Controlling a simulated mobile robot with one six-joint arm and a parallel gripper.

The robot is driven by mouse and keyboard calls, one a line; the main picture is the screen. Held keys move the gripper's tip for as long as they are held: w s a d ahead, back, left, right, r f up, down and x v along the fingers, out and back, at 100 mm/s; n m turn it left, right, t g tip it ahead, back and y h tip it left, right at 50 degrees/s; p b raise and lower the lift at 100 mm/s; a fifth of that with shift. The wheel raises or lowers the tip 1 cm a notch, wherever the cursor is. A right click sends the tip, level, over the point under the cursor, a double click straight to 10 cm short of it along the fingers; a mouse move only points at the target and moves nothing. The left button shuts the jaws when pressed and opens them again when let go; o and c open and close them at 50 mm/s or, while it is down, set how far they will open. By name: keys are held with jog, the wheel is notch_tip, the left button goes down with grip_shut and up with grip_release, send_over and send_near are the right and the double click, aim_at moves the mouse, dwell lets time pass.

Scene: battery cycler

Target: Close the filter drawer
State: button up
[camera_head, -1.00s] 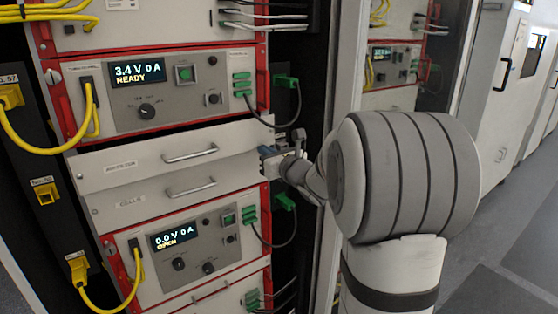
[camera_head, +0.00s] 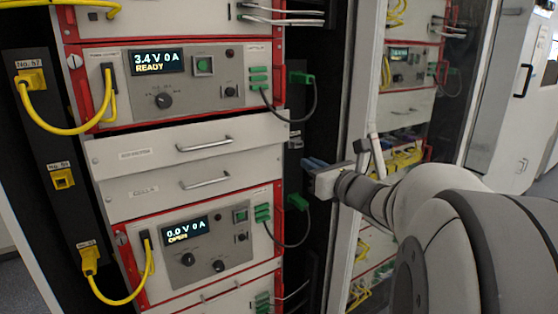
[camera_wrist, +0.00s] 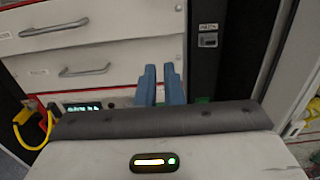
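Two pale drawers sit one above the other in the rack. The upper drawer (camera_head: 130,155) has a bar handle; the lower drawer (camera_head: 140,192) has one too. Their labels are too small to read, so I cannot tell which is the filter drawer. The upper drawer's front seems to stand slightly proud of the lower one. Both also show in the wrist view, upper (camera_wrist: 120,28) and lower (camera_wrist: 115,60). My gripper (camera_head: 308,163) is right of the drawers, apart from them and empty. Its blue fingers (camera_wrist: 159,85) have a narrow gap between them.
A cycler unit reading 3.4 V READY (camera_head: 210,95) is above the drawers, and one reading 0.0 V OPEN (camera_head: 200,270) is below. Green plugs with dark cables (camera_head: 305,200) hang near my gripper. Yellow cables (camera_head: 60,130) loop at left. A pale door frame (camera_head: 365,90) stands to the right.

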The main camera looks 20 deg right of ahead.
jog(key=shift+o, duration=0.9)
jog(key=w+a+r+m+g+y+p, duration=0.1)
jog(key=a+r+m+g+y+p, duration=0.1)
jog(key=a+m+p, duration=0.4)
jog(key=shift+w+a+r+m+y+p, duration=0.3)
jog(key=shift+w+a+r+y, duration=0.1)
jog(key=shift+a+r, duration=0.55)
jog(key=m+g+y+p, duration=0.2)
jog(key=m+g+p, duration=0.1)
jog(key=m+p, duration=0.3)
send_near(213, 145)
jog(key=w+a+m, duration=0.1)
jog(key=w, duration=0.1)
jog(key=shift+m, duration=0.3)
jog(key=x, duration=0.8)
jog(key=shift+a+f, duration=0.25)
jog(key=shift+a, duration=0.05)
jog(key=shift+c, duration=0.4)
grip_shut()
